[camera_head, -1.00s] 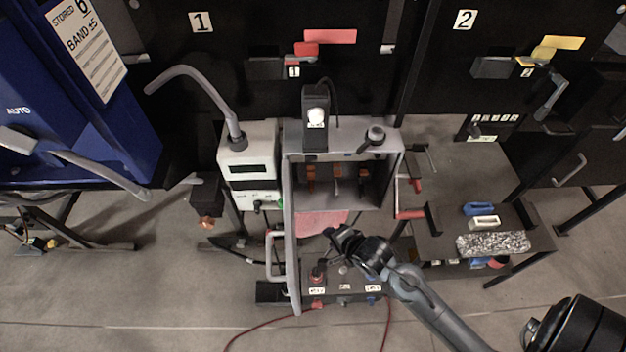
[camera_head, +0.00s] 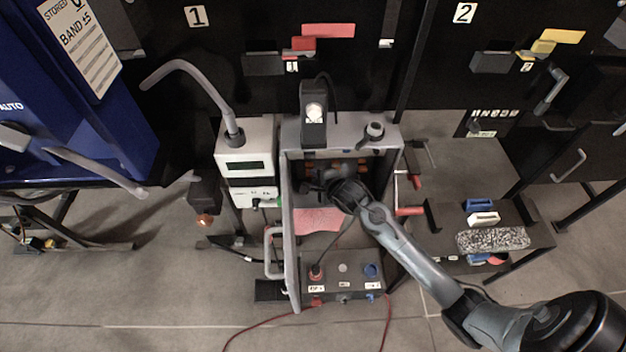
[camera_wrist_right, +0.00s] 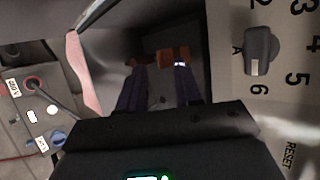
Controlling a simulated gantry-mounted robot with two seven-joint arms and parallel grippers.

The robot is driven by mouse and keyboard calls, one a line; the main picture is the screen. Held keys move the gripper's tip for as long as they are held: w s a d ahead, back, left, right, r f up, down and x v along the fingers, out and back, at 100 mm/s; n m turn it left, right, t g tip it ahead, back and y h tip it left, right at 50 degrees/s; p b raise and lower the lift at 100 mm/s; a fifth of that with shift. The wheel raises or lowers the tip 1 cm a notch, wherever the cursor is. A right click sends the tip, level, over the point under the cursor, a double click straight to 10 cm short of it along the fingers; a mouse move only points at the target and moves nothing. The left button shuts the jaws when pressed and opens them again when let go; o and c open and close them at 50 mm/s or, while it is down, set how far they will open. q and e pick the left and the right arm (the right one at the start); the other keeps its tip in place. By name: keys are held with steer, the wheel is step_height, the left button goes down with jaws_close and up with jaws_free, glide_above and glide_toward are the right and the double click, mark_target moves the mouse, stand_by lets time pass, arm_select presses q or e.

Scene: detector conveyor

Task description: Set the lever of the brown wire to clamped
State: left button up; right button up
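A grey open-fronted box (camera_head: 388,132) stands in the middle of the head view, with a row of small orange-brown levers (camera_head: 308,166) inside. My right gripper (camera_head: 338,171) reaches into the box and covers part of the row. In the right wrist view the two dark fingers (camera_wrist_right: 158,70) are apart, with their tips close to an orange-brown block (camera_wrist_right: 173,55). Contact cannot be told. A second, darker brown piece (camera_wrist_right: 136,62) shows by the left finger. I cannot make out the brown wire or the lever's position. My left gripper is out of view.
The box's open door (camera_head: 290,245) stands along its left side. A control box with red and blue knobs (camera_head: 343,284) sits in front. A meter (camera_head: 246,165) stands to the left, and a side table (camera_head: 465,165) with small parts to the right. A pink cloth-like patch (camera_head: 318,221) lies below the opening.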

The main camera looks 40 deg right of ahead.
steer(key=shift+x, duration=1.3)
jaws_close()
